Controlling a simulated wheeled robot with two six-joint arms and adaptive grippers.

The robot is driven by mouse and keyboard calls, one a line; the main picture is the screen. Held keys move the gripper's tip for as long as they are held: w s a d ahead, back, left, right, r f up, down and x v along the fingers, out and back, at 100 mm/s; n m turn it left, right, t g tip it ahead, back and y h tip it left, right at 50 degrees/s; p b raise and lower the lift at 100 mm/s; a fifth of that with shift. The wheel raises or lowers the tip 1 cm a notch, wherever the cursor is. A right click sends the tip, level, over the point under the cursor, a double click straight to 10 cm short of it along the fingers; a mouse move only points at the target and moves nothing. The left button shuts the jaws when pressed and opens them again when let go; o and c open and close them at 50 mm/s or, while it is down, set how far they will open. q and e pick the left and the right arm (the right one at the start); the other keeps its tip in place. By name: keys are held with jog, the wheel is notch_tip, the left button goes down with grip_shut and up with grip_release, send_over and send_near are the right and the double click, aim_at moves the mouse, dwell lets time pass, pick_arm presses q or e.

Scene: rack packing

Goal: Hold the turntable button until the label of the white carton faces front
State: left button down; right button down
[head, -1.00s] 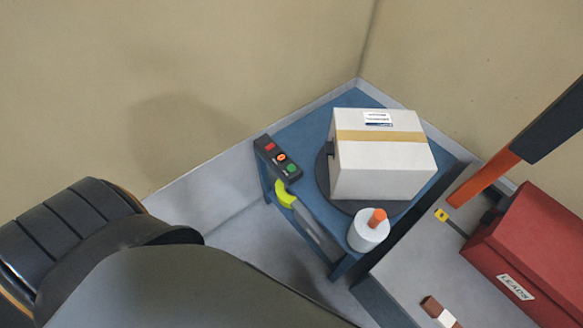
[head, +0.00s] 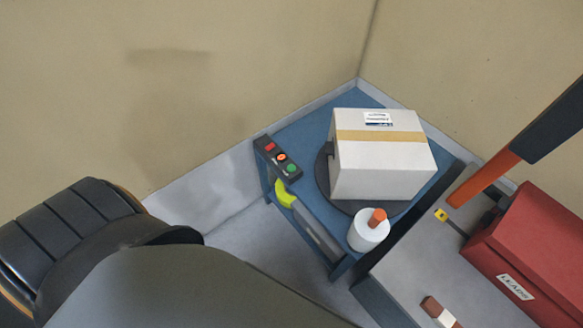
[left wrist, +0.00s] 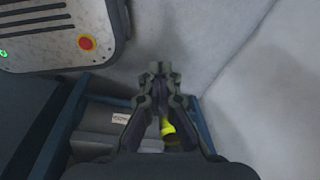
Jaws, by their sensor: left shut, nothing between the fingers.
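The white carton (head: 385,180) stands on the dark round turntable (head: 323,178) on a blue table. A tan tape band crosses its upper surface, and a small white label (head: 378,118) shows near its far edge. No label shows on the side toward me. A black button box (head: 278,158) with red, orange and green buttons sits at the table's left corner. Nothing touches it. My left gripper (left wrist: 160,68) is shut and empty in the left wrist view, over the floor. In the head view my left arm hides the gripper. My right gripper is out of view.
A white spool-like thing with an orange top (head: 370,230) stands at the table's front corner. A yellow-green curved piece (head: 285,193) is at the table's left side. A red box (head: 530,250) marked LEADS and a dark-and-orange bar (head: 485,178) are at right. Walls close in behind.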

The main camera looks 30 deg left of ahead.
pick_arm(q)
jog(key=w+a+r+n+t+b, duration=0.15)
jog(key=w+r, duration=0.35)
jog(key=w, duration=0.9)
jog(key=w+a+r+n+t, duration=0.2)
jog(key=w+a+r+n, duration=0.15)
jog(key=w, duration=1.05)
jog(key=w+d+r+n+t+h+b, duration=0.1)
jog(key=w+r+t, duration=0.1)
jog(key=w+r, duration=0.8)
jog(key=w+d+r+n+t+h+b, duration=0.1)
jog(key=w+d+r+t, duration=0.1)
jog(key=w+r, duration=0.8)
notch_tip(320, 180, up, 4)
jog(key=shift+d+f+h, duration=0.25)
jog(key=shift+h, duration=0.05)
jog(key=shift+f, duration=0.15)
jog(key=b, duration=0.8)
send_over(290, 169)
notch_tip(290, 169, down, 6)
jog(key=shift+f, duration=0.25)
notch_tip(290, 169, down, 2)
jog(key=shift+b, duration=0.35)
